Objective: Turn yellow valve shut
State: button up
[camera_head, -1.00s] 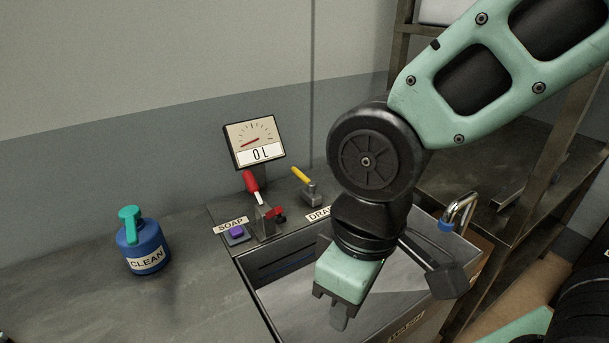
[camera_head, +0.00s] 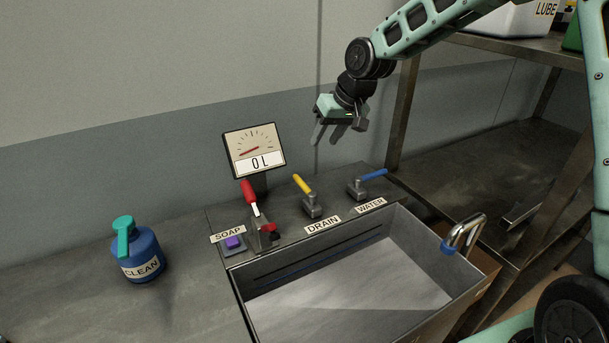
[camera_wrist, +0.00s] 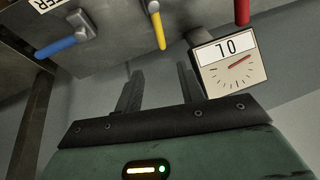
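The yellow valve handle (camera_head: 303,184) sits on a grey valve body behind the sink, above the DRAIN label (camera_head: 323,224). It slants up and to the left in the head view. In the wrist view the yellow handle (camera_wrist: 159,28) is at the top middle, beyond the fingertips. My gripper (camera_head: 328,136) is up in the air near the wall, above and behind the valves. In the wrist view its two fingers (camera_wrist: 158,80) are spread with nothing between them, apart from the valve.
A blue handle (camera_head: 371,174) for WATER is to the right, and a red lever (camera_head: 250,192) to the left. The sink (camera_head: 350,280) is empty. A blue CLEAN jug (camera_head: 141,252) stands left, and shelving (camera_head: 470,165) is on the right.

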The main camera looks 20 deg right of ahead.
aim_at(304, 186)
jog(key=p+x, duration=0.2)
jog(key=x, duration=1.4)
jog(key=shift+a+f, duration=0.1)
jog(key=shift+f, duration=0.1)
grip_shut()
